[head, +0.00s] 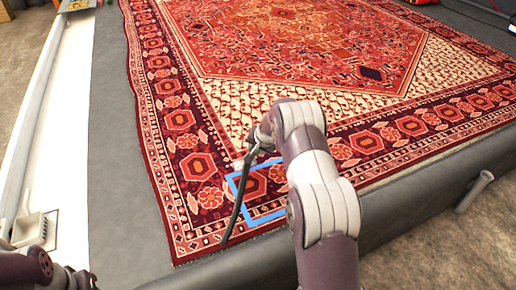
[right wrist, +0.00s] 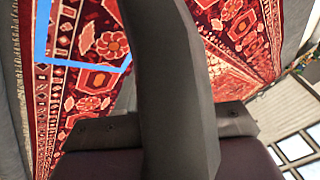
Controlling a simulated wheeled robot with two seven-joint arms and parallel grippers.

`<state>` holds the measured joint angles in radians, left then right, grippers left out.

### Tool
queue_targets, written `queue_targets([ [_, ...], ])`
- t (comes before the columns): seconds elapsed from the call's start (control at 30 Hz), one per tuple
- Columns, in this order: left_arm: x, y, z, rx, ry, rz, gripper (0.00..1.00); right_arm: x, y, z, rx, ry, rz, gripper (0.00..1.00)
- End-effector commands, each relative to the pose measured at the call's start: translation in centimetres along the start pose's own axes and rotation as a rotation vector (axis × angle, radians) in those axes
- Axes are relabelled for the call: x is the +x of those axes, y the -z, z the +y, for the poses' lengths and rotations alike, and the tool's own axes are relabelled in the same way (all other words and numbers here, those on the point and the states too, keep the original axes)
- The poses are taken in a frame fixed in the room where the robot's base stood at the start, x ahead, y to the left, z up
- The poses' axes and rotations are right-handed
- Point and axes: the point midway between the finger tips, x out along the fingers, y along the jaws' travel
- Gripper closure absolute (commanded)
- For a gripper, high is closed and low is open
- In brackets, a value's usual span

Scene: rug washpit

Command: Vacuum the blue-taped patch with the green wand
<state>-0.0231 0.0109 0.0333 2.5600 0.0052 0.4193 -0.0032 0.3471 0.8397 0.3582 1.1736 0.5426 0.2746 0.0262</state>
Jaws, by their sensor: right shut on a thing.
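The blue-taped patch (head: 236,186) is on the near left border of the red patterned rug (head: 300,50). Its blue tape also shows at the upper left of the right wrist view (right wrist: 41,45). My right gripper (head: 262,137) is just beyond the patch, shut on a long dark wand (head: 237,212). The wand slants down across the patch's left side toward the rug's near edge; I cannot tell whether it touches the rug. In the right wrist view the wand (right wrist: 175,85) looks dark grey, not clearly green, and fills the middle. Part of my left arm shows at bottom left; its gripper is not in view.
The rug lies on a grey surface (head: 115,190) with a raised near edge. A white channel (head: 65,110) runs along the left, with a pale box-like object (head: 35,228) near its lower end. A pale tube (head: 474,191) stands at the right, outside the edge.

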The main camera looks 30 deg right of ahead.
Motion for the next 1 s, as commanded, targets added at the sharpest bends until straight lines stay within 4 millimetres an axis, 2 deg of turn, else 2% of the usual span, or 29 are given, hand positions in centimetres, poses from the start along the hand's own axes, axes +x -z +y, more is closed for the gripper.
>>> queue_targets([
  [0.03,-0.9,0.1,0.0,0.0,0.0,0.0,0.57,-1.0,0.5,-0.5,-0.001,0.002,0.004,1.0],
  [0.2,-1.9,0.2,0.0,0.0,0.0,0.0,0.57,-2.1,0.9,-1.1,-0.002,0.003,0.003,1.0],
  [0.57,-1.9,0.2,0.0,0.0,0.0,0.0,0.57,-2.1,0.9,-1.1,-0.003,0.003,0.002,1.0],
  [1.0,-3.2,0.4,0.0,0.0,0.0,0.0,0.57,-4.2,0.5,-3.5,-0.024,0.012,-0.006,1.0],
])
